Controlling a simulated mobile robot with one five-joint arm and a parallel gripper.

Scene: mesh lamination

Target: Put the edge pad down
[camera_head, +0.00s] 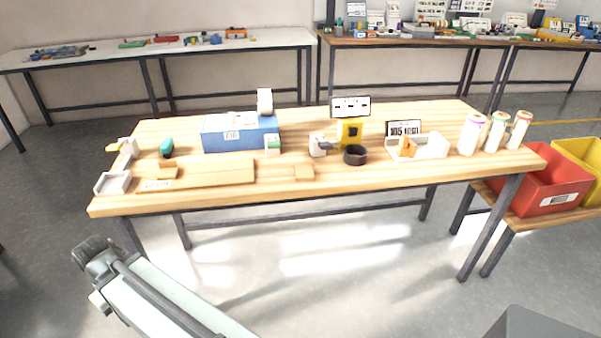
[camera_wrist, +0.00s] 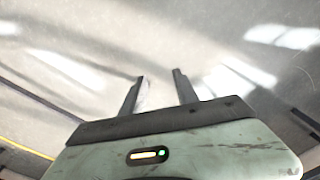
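My gripper (camera_wrist: 160,76) shows in the wrist view with its two dark fingers apart. Nothing is held between them; only the grey floor with bright light patches shows beyond. In the head view my arm is at the lower left, in front of the table and off its top. No edge pad can be told for certain. A small tan block (camera_head: 304,172) lies near the table's front edge. Another tan piece (camera_head: 167,166) sits at the left, by a long flat tan board (camera_head: 215,174).
The wooden table (camera_head: 370,174) also bears a blue box (camera_head: 226,136), a black ring-shaped cup (camera_head: 355,155), a white tray (camera_head: 432,147), a small white open box (camera_head: 113,183) and several white bottles (camera_head: 496,131). Red (camera_head: 548,194) and yellow bins stand at the right.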

